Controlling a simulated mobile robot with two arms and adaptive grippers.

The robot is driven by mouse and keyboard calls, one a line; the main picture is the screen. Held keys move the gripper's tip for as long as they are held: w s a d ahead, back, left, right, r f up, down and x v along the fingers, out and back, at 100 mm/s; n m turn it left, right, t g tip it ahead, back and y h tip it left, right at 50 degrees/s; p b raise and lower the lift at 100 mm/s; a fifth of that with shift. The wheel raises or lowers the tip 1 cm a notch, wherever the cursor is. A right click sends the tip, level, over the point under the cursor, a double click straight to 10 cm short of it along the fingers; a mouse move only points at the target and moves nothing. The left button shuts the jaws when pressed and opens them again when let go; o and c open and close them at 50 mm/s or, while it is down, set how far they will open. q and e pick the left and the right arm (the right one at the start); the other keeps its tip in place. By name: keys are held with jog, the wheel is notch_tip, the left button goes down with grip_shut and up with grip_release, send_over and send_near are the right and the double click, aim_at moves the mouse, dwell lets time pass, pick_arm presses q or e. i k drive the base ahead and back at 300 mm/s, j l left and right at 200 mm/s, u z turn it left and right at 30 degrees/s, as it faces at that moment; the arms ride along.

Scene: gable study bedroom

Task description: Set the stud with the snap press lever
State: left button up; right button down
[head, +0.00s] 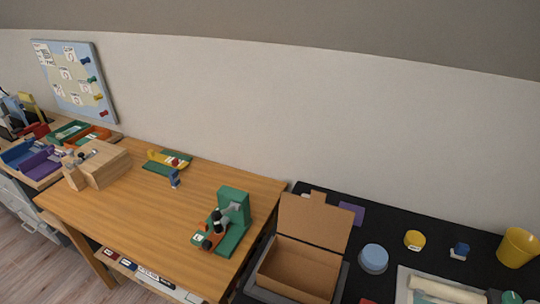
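The green snap press (235,208) stands upright near the right end of the wooden table (130,225). Its dark lever (217,220) is at the left front of the press, with a small red-orange part low beside it. The stud is too small to make out. Neither of my grippers shows in the head view.
A wooden block (105,165) and a green tray with a yellow piece (166,162) are further back on the table. A small blue item (174,179) stands near the middle. An open cardboard box (300,268) is on the black surface at right. The table's front middle is clear.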

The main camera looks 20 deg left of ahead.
aim_at(216, 215)
jog(key=u, duration=1.15)
